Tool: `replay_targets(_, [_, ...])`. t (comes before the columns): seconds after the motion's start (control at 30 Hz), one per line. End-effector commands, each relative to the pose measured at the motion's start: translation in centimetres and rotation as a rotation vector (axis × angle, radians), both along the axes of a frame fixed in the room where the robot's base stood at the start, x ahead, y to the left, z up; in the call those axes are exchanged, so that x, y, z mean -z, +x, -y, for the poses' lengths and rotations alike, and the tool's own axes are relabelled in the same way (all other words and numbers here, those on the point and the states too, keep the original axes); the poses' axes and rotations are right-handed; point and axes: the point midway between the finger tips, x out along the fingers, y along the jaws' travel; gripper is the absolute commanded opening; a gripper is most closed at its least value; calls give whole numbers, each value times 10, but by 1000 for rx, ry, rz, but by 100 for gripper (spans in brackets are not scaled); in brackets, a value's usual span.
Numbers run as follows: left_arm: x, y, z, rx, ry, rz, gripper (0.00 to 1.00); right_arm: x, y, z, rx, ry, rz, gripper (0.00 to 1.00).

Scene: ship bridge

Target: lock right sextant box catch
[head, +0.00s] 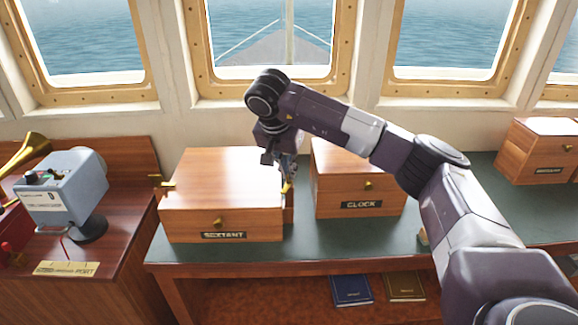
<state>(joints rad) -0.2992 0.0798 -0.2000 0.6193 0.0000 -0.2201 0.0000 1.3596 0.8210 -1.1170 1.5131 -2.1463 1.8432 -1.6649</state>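The wooden sextant box (222,170) stands closed on the green-topped table, with a "SEXTANT" label and a brass knob on its front. A brass catch sticks out from its left side (164,185). The right catch (287,187) shows as a small brass bit at the box's right side, partly hidden by my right gripper. My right gripper (284,172) points down at that right side, close to the catch. Its fingers are small and partly covered, so I cannot tell whether they are open or touch the catch. My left gripper is not in view.
The clock box (335,190) stands just right of the sextant box, leaving a narrow gap. Another wooden box (530,150) is at the far right. A grey-blue instrument (68,190) and a brass horn (28,152) are on the left console. Books (352,290) lie below the table.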

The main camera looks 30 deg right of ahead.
Motion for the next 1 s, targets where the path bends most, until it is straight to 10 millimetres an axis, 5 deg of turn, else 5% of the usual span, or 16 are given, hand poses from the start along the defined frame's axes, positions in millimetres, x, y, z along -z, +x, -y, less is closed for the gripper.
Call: replay_targets(1.0, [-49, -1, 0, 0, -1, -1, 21, -3, 7, -1, 942, 0, 4, 0])
